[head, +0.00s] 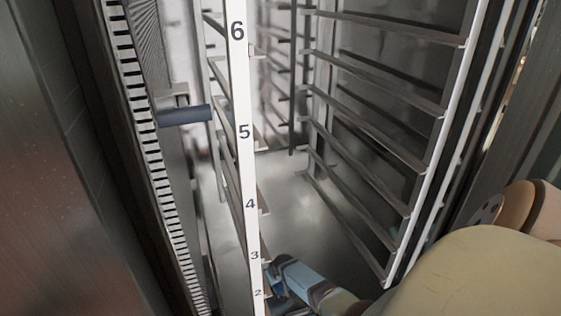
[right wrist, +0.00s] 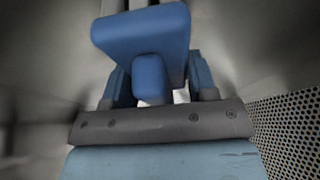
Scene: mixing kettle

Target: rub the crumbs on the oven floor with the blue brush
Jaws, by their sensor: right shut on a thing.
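The blue brush (right wrist: 143,38) fills the upper middle of the right wrist view, with a wide block and a narrower stem. My right gripper (right wrist: 155,82) is shut on its stem. In the head view my right arm reaches in from the lower right, and the right gripper (head: 272,280) is low inside the oven, partly behind the numbered white strip. The oven floor (head: 300,205) is grey metal and shows between the racks. I cannot make out crumbs on it. Whether the brush touches the floor cannot be told. My left gripper is not in view.
A numbered white strip (head: 243,130) stands close to my right gripper. Rack rails (head: 375,130) line the right side of the oven. A dark blue cylinder (head: 185,115) sticks out at the left. A perforated metal panel (right wrist: 288,130) is at the right in the wrist view.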

